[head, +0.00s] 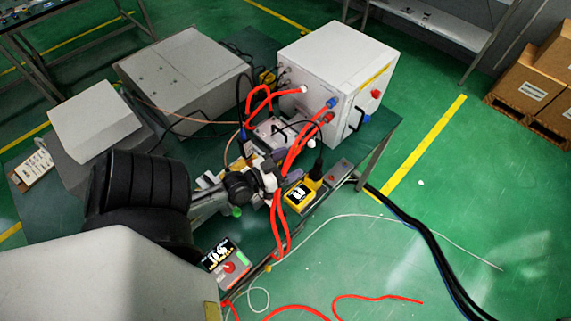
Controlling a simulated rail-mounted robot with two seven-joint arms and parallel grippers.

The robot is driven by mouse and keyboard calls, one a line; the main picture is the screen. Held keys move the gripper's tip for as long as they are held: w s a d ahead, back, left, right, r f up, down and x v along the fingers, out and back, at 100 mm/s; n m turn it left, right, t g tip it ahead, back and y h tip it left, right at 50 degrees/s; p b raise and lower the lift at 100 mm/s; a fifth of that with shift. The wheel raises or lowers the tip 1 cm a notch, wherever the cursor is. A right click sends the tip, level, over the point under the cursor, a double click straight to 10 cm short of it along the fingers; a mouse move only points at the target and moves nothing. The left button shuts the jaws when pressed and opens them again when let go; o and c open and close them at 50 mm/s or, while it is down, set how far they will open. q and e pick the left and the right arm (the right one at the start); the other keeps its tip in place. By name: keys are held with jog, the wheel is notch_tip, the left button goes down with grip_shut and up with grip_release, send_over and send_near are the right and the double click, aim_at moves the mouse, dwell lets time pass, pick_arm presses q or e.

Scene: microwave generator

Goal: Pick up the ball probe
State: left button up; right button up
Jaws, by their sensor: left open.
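My left arm comes in from the left, and my left gripper (266,174) is over the front part of the green table (220,233). Its jaws are open, among red hoses and small devices. I cannot clearly pick out the ball probe; the gripper and the clutter around it may hide it. I cannot tell whether the gripper touches anything. My right gripper is not in view.
A white generator box (335,68) with red hoses (299,147) stands at the back right. Grey boxes (183,75) stand at the back left. A yellow device (299,195) and a red-button box (230,268) are near the front edge. Black cables (425,240) cross the floor.

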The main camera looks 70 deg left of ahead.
pick_arm(q)
jog(key=shift+s+d, duration=0.1)
jog(key=shift+s, duration=0.35)
jog(key=c, duration=0.4)
jog(key=shift+o, duration=0.2)
